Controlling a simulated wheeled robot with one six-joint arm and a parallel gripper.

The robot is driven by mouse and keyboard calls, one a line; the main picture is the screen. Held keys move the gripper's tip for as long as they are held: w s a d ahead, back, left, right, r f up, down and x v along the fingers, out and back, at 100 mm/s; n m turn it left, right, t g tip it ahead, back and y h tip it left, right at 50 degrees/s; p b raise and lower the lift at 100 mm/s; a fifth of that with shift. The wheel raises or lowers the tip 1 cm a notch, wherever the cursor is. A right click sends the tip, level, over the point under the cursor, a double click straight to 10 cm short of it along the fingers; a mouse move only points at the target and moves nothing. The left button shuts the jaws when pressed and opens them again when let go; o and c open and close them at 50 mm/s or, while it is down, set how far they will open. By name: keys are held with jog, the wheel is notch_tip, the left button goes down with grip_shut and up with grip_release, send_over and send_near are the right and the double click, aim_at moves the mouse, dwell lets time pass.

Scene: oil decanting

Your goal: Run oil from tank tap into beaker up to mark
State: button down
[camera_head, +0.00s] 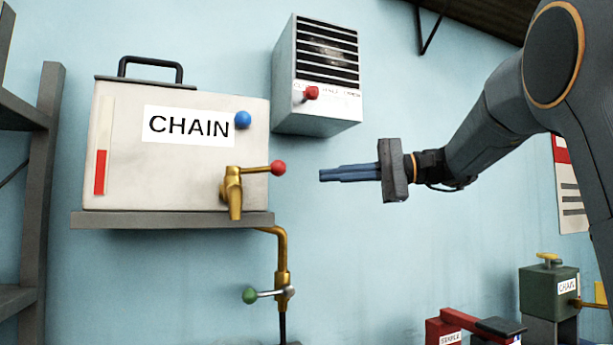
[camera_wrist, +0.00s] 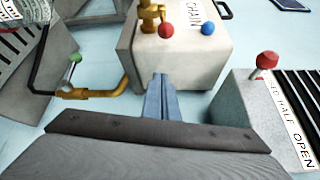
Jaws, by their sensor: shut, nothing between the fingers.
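The white tank marked CHAIN (camera_head: 150,180) stands on a shelf on the wall at the left. Its brass tap (camera_head: 234,190) has a lever with a red knob (camera_head: 278,168) pointing right. A blue knob (camera_head: 242,119) sits on the tank's front. My gripper (camera_head: 322,175) is shut and empty, a short way right of the red knob and apart from it. In the wrist view the tank (camera_wrist: 190,65) lies beyond my fingers (camera_wrist: 160,78), with the tap (camera_wrist: 150,14) at the top. No beaker can be made out in either view.
A grey vented box (camera_head: 317,115) with a red knob hangs above. A pipe with a green-knobbed valve (camera_head: 268,294) runs below the tank shelf (camera_head: 170,220). A green CHAIN can (camera_head: 545,290) and a red SAMPLE box (camera_head: 450,329) stand low at right. Grey shelving (camera_head: 42,170) is at left.

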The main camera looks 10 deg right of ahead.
jog(key=a+p, duration=0.1)
jog(key=a, duration=0.2)
jog(key=a+p, duration=0.2)
jog(key=a, duration=0.1)
jog(key=s+a+p, duration=0.1)
jog(key=a, duration=0.2)
jog(key=shift+a+r, duration=0.1)
jog(key=shift+a, duration=0.05)
jog(key=shift+s+p, duration=0.35)
jog(key=shift+s, duration=0.1)
jog(key=shift+s+t, duration=0.1)
jog(key=shift+t, duration=0.2)
